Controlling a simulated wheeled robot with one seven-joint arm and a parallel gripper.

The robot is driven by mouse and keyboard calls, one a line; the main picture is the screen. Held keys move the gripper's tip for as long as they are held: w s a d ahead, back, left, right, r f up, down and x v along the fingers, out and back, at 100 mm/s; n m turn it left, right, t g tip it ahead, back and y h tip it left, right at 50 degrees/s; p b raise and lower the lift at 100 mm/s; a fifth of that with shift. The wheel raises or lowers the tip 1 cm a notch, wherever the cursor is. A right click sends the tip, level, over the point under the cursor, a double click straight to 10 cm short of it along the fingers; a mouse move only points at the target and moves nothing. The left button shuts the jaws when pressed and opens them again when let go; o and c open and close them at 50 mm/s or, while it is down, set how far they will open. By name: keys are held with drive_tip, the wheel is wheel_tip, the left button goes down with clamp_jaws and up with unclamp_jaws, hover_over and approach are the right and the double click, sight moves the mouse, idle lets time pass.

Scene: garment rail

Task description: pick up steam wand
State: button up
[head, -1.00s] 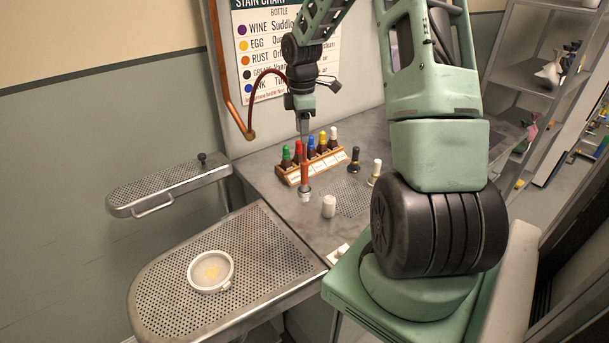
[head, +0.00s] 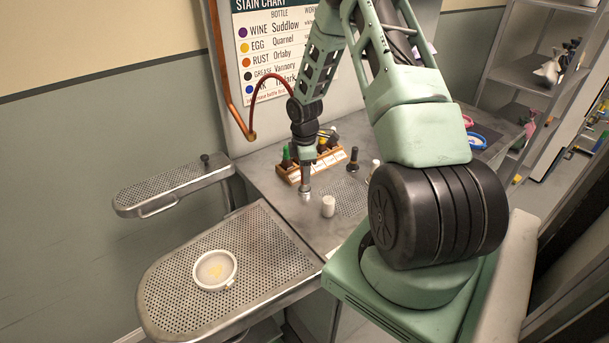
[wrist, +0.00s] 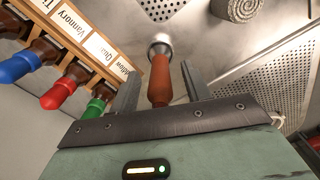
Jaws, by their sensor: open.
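The steam wand (wrist: 161,74) shows in the wrist view as a reddish-brown handle with a pale metal end. It stands on the metal worktop. My gripper (wrist: 158,88) is open, with one finger on each side of the handle. Gaps show between the handle and both fingers. In the head view my gripper (head: 306,174) points down over the wand, and only the wand's silver lower end (head: 305,193) shows clearly below it. The rest of the wand is hidden by my gripper there.
A wooden rack (head: 340,158) of colour-capped bottles stands close behind my gripper. A white roll (head: 328,206), a dark bottle (head: 352,160) and a perforated plate are nearby. A red hose (head: 262,82) arches behind my arm. A perforated board (head: 165,275) with a white dish (head: 214,269) lies front left.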

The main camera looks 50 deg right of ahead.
drive_tip(key=shift+f, duration=0.3)
clamp_jaws()
wheel_tip(320, 180, up, 9)
drive_tip(key=shift+r+b, duration=0.2)
drive_tip(key=shift+b, duration=1.05)
drive_tip(key=shift+r, duration=0.35)
